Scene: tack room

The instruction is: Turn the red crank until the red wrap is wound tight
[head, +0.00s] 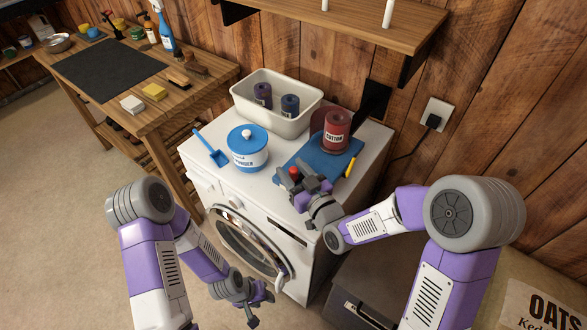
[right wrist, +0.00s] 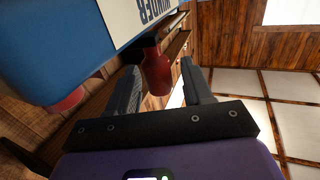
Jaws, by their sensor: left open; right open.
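The red crank's knob (head: 294,172) shows at the near left corner of the base. My right gripper (head: 303,184) is open at the knob. In the right wrist view the knob (right wrist: 157,72) lies between the spread fingers (right wrist: 160,92), with gaps on both sides; its contact with them cannot be told. The crank's arm is mostly hidden by the gripper. My left gripper (head: 262,298) is open and empty, low in front of the machine.
A white bin (head: 262,118) with dark rolls is behind. A yellow-handled item (head: 350,167) lies at the base's right edge. A shelf (head: 370,22) overhangs the back wall.

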